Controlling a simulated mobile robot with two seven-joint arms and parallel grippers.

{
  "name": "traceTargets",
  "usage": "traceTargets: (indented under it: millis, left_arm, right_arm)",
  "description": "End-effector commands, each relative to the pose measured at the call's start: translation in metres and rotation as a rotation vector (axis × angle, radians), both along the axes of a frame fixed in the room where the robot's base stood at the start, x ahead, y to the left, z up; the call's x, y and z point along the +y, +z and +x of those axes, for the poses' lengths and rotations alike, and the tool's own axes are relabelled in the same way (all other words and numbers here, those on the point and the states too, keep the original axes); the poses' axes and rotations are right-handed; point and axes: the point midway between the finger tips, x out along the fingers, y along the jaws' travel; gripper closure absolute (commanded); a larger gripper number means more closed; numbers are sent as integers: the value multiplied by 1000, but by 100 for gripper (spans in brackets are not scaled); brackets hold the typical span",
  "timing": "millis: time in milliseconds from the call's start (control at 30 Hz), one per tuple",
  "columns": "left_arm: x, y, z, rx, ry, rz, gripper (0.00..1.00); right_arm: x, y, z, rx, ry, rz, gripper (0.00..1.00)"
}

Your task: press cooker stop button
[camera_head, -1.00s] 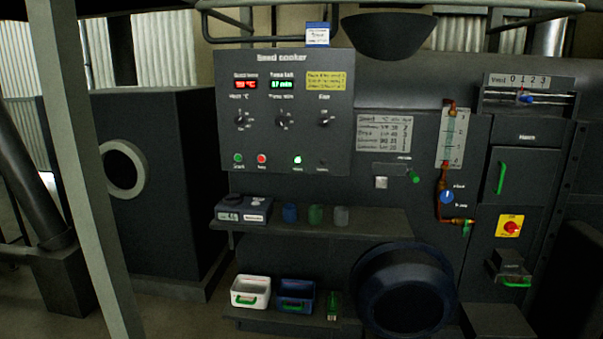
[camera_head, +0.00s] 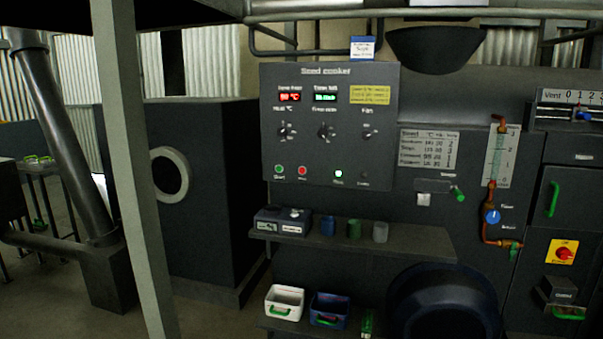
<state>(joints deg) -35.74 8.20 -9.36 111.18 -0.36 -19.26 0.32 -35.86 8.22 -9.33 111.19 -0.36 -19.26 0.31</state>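The seed cooker panel (camera_head: 330,125) is a dark upright box with two lit displays, a row of knobs and a row of small buttons below them. The red button (camera_head: 302,171), taken as the stop button, sits in the lower left of the panel. The green start button (camera_head: 279,169) is just to its left. A bright green-white lamp (camera_head: 338,174) glows further right in the same row. Neither of my grippers shows in the head view.
Below the panel, a shelf (camera_head: 420,240) holds a scale box (camera_head: 283,220) and several small cups. A lower shelf carries a white bin (camera_head: 285,302) and a blue bin (camera_head: 328,309). A pale post (camera_head: 133,170) stands at the left. A large dark bowl (camera_head: 445,302) is at lower right.

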Motion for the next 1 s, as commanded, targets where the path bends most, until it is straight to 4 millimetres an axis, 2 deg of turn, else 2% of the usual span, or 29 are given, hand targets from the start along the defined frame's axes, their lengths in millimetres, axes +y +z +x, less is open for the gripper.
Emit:
traceTargets:
  millis: [33,233,1000]
  left_arm:
    - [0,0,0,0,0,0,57]
    - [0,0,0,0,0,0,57]
    - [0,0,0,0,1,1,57]
  right_arm:
    - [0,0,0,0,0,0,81]
    - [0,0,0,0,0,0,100]
    - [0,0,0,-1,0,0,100]
